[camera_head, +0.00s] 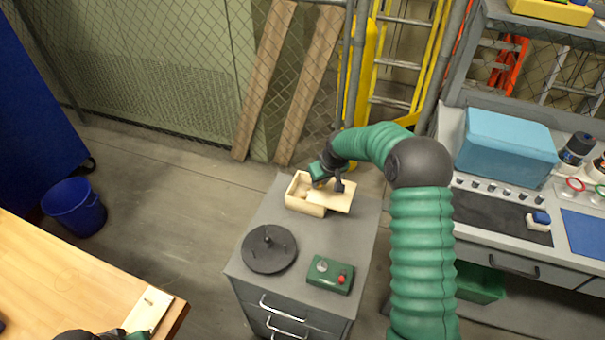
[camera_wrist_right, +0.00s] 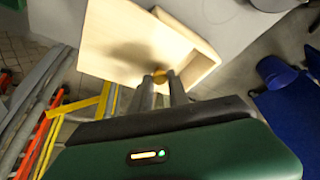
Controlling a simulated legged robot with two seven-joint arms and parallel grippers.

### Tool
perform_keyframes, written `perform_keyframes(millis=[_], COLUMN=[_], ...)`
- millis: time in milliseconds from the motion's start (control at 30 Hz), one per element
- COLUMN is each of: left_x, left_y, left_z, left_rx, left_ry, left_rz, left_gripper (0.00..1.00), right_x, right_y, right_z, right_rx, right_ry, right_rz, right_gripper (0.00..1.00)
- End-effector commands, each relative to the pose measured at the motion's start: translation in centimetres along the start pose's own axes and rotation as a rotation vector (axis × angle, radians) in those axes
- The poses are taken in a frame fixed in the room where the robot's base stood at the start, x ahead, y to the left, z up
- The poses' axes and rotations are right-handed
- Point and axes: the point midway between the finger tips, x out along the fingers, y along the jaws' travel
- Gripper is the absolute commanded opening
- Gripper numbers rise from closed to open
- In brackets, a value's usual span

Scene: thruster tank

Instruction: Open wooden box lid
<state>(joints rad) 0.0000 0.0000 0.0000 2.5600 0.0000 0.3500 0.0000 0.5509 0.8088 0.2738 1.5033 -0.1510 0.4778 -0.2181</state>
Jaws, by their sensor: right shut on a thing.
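The light wooden box (camera_head: 308,208) sits at the far end of the grey drawer cabinet. Its lid (camera_head: 343,197) is slid partly off to the right, so the box's left part shows open. My right gripper (camera_head: 331,184) is above the lid, shut on the small yellow-orange knob. In the right wrist view the fingers (camera_wrist_right: 161,90) pinch this knob (camera_wrist_right: 160,76), with the lid (camera_wrist_right: 120,45) spread to the left and the box (camera_wrist_right: 200,66) partly beneath it. My left gripper (camera_head: 125,334) is only partly in view at the bottom edge; its fingers cannot be made out.
A black round disc (camera_head: 269,249) and a green control box (camera_head: 331,274) with a red button stand on the cabinet top (camera_head: 290,226). A wooden table (camera_head: 60,285) is at lower left. A workbench with a blue case (camera_head: 507,145) stands on the right.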

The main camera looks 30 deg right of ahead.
Motion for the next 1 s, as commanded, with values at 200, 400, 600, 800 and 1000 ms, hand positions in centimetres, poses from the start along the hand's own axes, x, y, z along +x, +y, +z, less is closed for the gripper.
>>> perform_keyframes(millis=[200,400,600,800,1000], left_x=[-1.1,-1.1,-1.1,-1.1,-1.1], left_y=[0.0,0.0,0.0,0.0,0.0], left_z=[-0.3,-0.3,-0.3,-0.3,-0.3], left_rx=[0.0,0.0,0.0,0.0,0.0], left_ry=[0.0,0.0,0.0,0.0,0.0], left_rz=[0.0,0.0,0.0,0.0,0.0], left_gripper=[0.36,0.36,0.36,0.36,0.36], right_x=[-1.2,-1.2,-1.2,-1.2,-1.3], right_y=[2.9,3.2,3.2,3.2,3.1], right_z=[2.6,2.9,2.9,2.9,2.9], right_rx=[0.002,-0.001,0.0,0.0,0.0], right_ry=[-0.001,0.002,0.002,0.001,0.001], right_rz=[0.001,0.001,0.001,0.001,0.0], right_gripper=[0.0,0.0,0.26,0.42,0.42])
